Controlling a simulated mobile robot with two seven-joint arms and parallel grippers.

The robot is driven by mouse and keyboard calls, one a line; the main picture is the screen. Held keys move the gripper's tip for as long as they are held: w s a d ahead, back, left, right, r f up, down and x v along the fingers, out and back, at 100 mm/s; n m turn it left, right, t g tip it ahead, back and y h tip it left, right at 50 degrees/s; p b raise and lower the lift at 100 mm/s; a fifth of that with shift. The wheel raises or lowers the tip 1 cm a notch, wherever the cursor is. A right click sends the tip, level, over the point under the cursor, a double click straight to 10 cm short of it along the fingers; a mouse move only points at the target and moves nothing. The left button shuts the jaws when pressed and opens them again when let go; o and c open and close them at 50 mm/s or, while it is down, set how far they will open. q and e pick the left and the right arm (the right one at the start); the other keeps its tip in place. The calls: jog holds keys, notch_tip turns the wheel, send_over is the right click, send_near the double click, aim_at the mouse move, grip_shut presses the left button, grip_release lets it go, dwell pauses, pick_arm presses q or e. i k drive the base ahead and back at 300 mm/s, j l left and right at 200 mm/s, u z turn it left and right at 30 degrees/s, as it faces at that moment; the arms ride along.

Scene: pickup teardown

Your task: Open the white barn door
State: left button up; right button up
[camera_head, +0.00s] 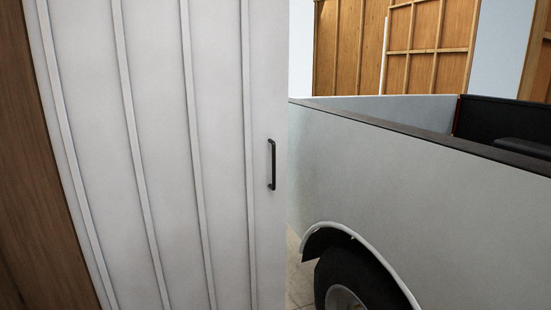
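The white barn door (165,150) fills the left half of the head view. It is a panel with several raised vertical battens. A dark upright bar handle (271,165) is fixed near its right edge. To the right of that edge there is an opening onto a room with a pickup. Neither of my grippers shows in the view. Nothing touches the handle. The door's top and bottom are outside the picture.
A light grey pickup (420,190) stands just beyond the door's right edge, its wheel (355,285) at the bottom. A brown wooden surface (30,180) borders the door on the left. Wood-framed walls (390,45) stand behind the pickup. A strip of pale floor (298,280) shows beside the door.

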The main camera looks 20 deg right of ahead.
aim_at(143, 143)
jog(key=i+l+z, duration=0.3)
jog(key=i, duration=0.3)
jog(key=i+l+z, duration=0.1)
jog(key=i+z, duration=0.25)
jog(key=i, duration=0.25)
